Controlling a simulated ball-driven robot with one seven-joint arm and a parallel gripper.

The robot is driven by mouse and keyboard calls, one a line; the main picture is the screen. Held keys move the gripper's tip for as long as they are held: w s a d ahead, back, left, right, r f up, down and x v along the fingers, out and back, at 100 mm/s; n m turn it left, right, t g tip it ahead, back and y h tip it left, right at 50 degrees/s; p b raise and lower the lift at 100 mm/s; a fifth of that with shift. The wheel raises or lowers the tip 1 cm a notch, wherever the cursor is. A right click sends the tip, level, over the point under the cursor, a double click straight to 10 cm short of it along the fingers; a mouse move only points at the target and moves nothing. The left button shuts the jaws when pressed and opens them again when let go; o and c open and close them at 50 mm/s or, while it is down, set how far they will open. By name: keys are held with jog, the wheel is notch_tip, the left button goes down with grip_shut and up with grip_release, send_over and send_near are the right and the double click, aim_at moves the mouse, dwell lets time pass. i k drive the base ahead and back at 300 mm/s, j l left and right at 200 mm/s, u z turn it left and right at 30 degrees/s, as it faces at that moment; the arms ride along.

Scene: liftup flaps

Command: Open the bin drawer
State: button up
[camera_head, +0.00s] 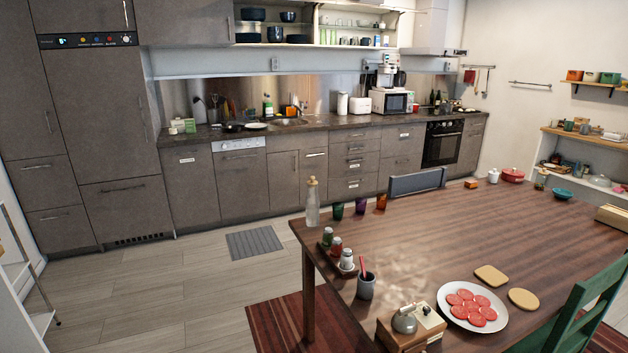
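A row of grey-brown kitchen fronts stands along the back wall, all apparently closed. A tall front with a white label (190,190) is left of the dishwasher (241,185). A pair of narrow fronts with handles (298,180) is under the sink. A stack of labelled drawers (354,165) stands right of them, and another labelled unit (401,150) is beside the oven. The labels are too small to read, so I cannot tell which front is the bin drawer. My gripper is not in view.
A wooden table (430,235) with a glass bottle (312,203), cups and a plate of red slices (472,307) fills the right foreground. A chair (418,182) stands between table and counter. The floor (160,285) at left is open, with a grey mat (255,244).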

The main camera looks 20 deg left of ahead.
aim_at(312, 162)
jog(key=i+j+u, duration=0.35)
jog(key=i+j, duration=0.15)
jog(key=i+j+u, duration=0.3)
jog(key=i, duration=0.35)
jog(key=i+j+u, duration=0.35)
jog(key=i, duration=0.25)
jog(key=i+u, duration=0.3)
jog(key=i, duration=2.25)
jog(key=i+z, duration=0.3)
jog(key=i, duration=0.25)
jog(key=i+z, duration=0.25)
jog(key=i, duration=0.3)
jog(key=i+j+z, duration=0.3)
jog(key=i, duration=0.25)
jog(key=i+l+z, duration=0.15)
jog(key=i+z, duration=0.65)
jog(key=i+l+u, duration=0.1)
jog(key=i+l, duration=0.15)
jog(key=i, duration=0.3)
jog(key=i+l+u, duration=0.1)
jog(key=i+l, duration=0.2)
jog(key=i, duration=0.2)
jog(key=i+l+u, duration=0.25)
jog(key=i+l, duration=0.2)
